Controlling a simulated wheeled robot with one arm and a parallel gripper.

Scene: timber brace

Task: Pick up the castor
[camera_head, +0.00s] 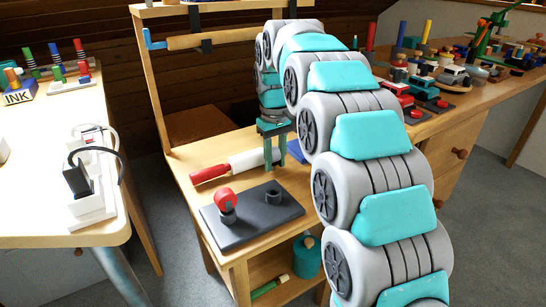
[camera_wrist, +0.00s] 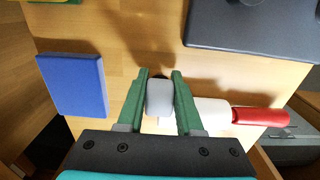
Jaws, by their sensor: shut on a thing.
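My gripper (camera_wrist: 160,97) is shut on a pale grey rounded piece with a dark part at its far end, which I take to be the castor (camera_wrist: 160,99). It sits between the two green fingers, above the wooden bench top. In the head view my gripper (camera_head: 277,140) points down over the bench, and the held piece cannot be made out there. A similar piece with a red wheel (camera_head: 225,198) stands on the dark plate (camera_head: 240,229), next to a dark empty-looking socket (camera_head: 273,196).
A white roll with a red handle (camera_head: 209,174) lies beside my gripper; its red end also shows in the wrist view (camera_wrist: 262,116). A blue block (camera_wrist: 72,85) lies to the left there. A teal pot (camera_head: 307,258) stands on the lower shelf. A cluttered counter is at right.

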